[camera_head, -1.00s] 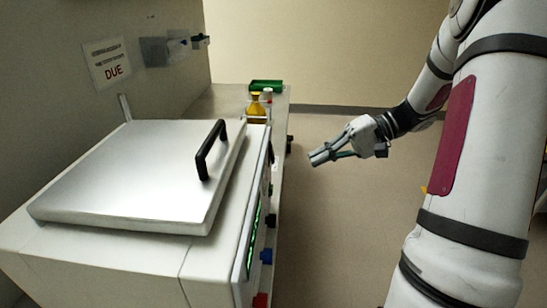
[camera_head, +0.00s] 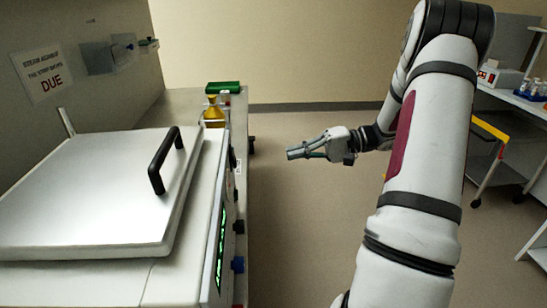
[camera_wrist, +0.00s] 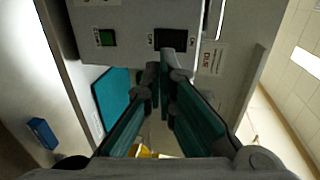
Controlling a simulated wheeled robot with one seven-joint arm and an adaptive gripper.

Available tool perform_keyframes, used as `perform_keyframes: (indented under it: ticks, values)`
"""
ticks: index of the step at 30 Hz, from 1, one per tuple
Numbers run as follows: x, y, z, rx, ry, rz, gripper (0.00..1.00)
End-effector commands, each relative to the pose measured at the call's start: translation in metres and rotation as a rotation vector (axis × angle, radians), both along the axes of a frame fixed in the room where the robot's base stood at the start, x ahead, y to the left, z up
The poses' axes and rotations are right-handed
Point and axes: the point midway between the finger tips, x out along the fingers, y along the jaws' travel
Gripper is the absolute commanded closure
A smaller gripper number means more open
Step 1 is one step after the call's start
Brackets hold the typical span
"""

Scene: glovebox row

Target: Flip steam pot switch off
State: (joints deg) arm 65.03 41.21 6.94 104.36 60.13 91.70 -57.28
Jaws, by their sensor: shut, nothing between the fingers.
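The steam pot (camera_head: 95,190) is a white box at the left of the head view, with a flat metal lid, a black handle and a lit green display on its front. Its front controls show only edge-on there. My gripper (camera_head: 291,154) is to the right of the pot's front, pointing left, with floor visible between. In the wrist view my gripper (camera_wrist: 166,78) is shut and empty. Its fingertips appear just below a black switch (camera_wrist: 171,39) on a grey panel, with small lettering beside it. The switch's position and any contact cannot be told.
A yellow-topped bottle (camera_head: 213,112) and green tray (camera_head: 222,87) stand on the bench behind the pot. A cart (camera_head: 495,150) stands right. The floor between is clear.

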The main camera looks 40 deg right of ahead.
Motion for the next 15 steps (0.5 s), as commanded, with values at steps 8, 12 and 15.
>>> perform_keyframes:
  ticks: [8,12,15]
  values:
    - [0.027,0.042,-0.009,0.001,0.000,0.006,1.00]
    - [0.042,0.064,-0.014,0.000,0.001,0.004,1.00]
    - [0.052,0.079,-0.018,0.001,0.002,0.005,1.00]
